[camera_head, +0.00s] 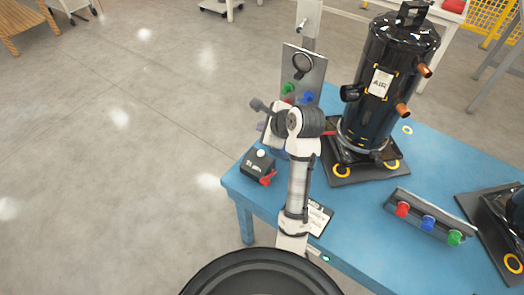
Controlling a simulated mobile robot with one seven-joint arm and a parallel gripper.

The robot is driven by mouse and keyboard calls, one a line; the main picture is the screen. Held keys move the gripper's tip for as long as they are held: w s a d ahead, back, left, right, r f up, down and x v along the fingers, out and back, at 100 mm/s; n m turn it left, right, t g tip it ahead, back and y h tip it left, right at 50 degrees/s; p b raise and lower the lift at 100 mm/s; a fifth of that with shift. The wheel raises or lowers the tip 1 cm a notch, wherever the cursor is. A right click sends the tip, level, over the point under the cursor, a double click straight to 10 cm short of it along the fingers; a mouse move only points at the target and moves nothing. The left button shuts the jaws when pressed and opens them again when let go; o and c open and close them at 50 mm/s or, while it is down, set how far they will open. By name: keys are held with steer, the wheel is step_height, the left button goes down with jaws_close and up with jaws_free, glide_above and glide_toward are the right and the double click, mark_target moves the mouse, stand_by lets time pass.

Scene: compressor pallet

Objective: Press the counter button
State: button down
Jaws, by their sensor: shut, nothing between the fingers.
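A small black counter box (257,164) sits near the left corner of the blue table. It has a round white button (261,153) on top and small white lettering on its front that I cannot read surely. A red part (268,178) shows at its right side. My white and dark arm rises from the bottom of the picture, just right of the box. My gripper (259,104) appears to be the dark end piece pointing left, above and behind the counter in the picture. It looks shut and empty, apart from the button. The fingertips are too small to make out clearly.
A tall black compressor (388,82) on a dark base stands right of my arm. A grey panel (303,76) with coloured knobs rises behind my arm. A rack with red, blue and green caps (428,223) lies at right.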

steer(key=b, duration=0.8)
glide_above(263, 155)
step_height(263, 155, down, 6)
steer(key=shift+f, duration=1.35)
steer(key=shift+f, duration=0.25)
stand_by(0.6)
steer(key=shift+f, duration=0.2)
steer(key=shift+f+p, duration=0.35)
steer(key=shift+f, duration=0.25)
stand_by(0.6)
steer(key=shift+r, duration=0.2)
steer(key=shift+r+p, duration=0.85)
steer(key=shift+p, duration=0.65)
